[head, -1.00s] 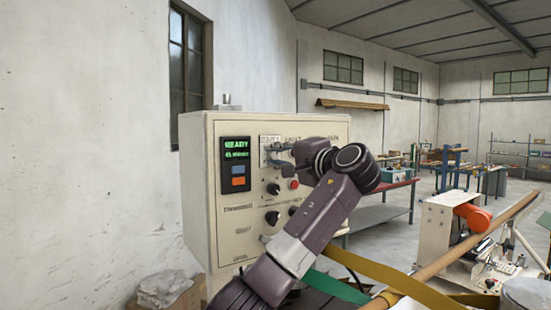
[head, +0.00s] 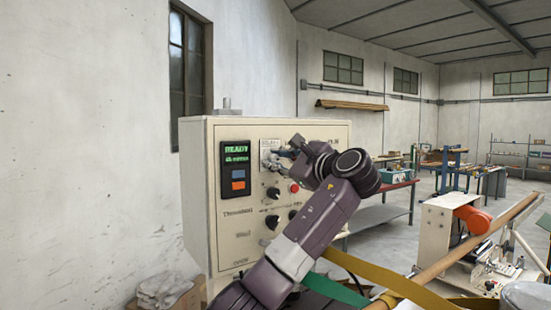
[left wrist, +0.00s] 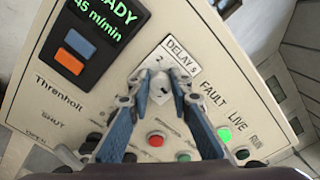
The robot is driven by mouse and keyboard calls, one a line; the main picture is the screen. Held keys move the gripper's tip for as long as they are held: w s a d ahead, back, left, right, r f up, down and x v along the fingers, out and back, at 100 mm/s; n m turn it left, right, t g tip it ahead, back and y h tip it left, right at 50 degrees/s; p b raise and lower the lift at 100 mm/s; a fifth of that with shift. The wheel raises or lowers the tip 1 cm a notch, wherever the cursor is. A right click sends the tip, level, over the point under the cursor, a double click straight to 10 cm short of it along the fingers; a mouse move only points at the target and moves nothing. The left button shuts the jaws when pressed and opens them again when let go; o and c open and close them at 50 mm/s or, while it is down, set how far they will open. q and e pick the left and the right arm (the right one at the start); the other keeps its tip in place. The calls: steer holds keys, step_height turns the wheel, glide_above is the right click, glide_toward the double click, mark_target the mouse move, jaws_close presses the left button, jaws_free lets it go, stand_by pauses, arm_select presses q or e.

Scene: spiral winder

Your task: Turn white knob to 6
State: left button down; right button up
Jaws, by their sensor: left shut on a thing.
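The white knob (left wrist: 160,88) sits on a pale plate (left wrist: 176,57) marked "DELAY S" in the left wrist view. A "2" shows at the plate's upper left; the other scale marks are hidden or too small to read. My left gripper (left wrist: 158,82) has a finger on each side of the knob and is shut on it. In the head view my left gripper (head: 276,157) is at the upper middle of the control box (head: 205,235), hiding the knob. My right gripper is in neither view.
A display (head: 235,155) with green text and blue and orange buttons is left of the knob. A red button (left wrist: 155,139) and black knobs (head: 272,222) lie below. A green light (left wrist: 224,134) is lit. A yellow strap (head: 385,278) crosses in front at lower right.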

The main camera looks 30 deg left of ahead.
arm_select(q)
steer(key=m+p, duration=0.1)
steer(key=m, duration=0.3)
steer(key=shift+m, duration=0.3)
steer(key=shift+f+m+p, duration=0.1)
steer(key=shift+m+p, duration=0.8)
steer(key=shift+m, duration=0.8)
steer(key=shift+f, duration=0.1)
steer(key=c, duration=1.7)
jaws_free()
steer(key=shift+w, duration=0.1)
steer(key=shift+c, duration=0.2)
steer(key=shift+d, duration=0.1)
steer(key=v, duration=1.2)
steer(key=shift+w, duration=0.1)
